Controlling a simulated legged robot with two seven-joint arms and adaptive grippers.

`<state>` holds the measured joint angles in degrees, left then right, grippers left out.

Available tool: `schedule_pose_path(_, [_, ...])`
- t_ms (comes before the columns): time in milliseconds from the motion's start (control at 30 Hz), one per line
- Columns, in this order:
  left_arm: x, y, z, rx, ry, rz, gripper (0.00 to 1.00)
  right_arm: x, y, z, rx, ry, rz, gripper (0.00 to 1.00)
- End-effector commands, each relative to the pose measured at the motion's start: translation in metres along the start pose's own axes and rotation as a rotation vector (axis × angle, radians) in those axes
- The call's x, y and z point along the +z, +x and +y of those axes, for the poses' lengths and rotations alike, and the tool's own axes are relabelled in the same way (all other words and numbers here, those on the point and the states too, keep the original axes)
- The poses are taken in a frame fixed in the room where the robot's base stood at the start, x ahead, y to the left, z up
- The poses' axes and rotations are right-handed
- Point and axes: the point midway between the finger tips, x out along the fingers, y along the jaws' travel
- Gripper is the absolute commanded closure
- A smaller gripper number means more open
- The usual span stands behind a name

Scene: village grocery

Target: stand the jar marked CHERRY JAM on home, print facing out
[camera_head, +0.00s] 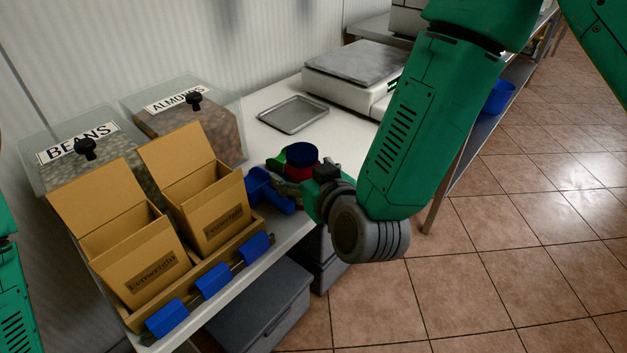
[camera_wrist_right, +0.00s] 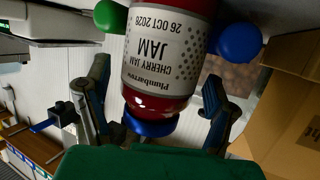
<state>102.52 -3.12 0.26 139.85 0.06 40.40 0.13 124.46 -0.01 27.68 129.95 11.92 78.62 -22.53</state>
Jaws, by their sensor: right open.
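The CHERRY JAM jar (camera_head: 301,171) has a blue lid and red contents and stands lid up on the white counter. In the right wrist view the jar (camera_wrist_right: 162,58) appears upside down, with its white printed label facing that camera. My right gripper (camera_head: 299,178) is open around the jar; in the wrist view its fingers (camera_wrist_right: 157,82) sit on either side with gaps visible. The jar's base is hidden in the head view and cut off in the wrist view. My left gripper is out of view. I cannot make out a spot marked home.
Open cardboard boxes (camera_head: 134,262), BEANS and ALMONDS bins (camera_head: 205,130), a metal tray (camera_head: 293,114) and a scale (camera_head: 352,65) occupy the counter. Counter beside the tray is clear.

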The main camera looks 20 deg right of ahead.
Motion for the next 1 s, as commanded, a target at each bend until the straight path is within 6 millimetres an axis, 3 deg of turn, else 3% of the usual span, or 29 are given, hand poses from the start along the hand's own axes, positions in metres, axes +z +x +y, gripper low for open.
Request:
schedule_pose_path(400, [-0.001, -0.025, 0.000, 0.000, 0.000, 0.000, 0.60, -0.003, -0.095, -0.002, -0.004, -0.005, -0.006, 0.23])
schedule_pose_path(700, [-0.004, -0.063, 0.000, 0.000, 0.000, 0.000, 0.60, -0.003, -0.109, -0.001, 0.000, -0.002, -0.004, 0.23])
schedule_pose_path(1000, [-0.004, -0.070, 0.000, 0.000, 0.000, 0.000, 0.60, -0.001, -0.114, -0.001, 0.000, -0.002, 0.000, 0.23])
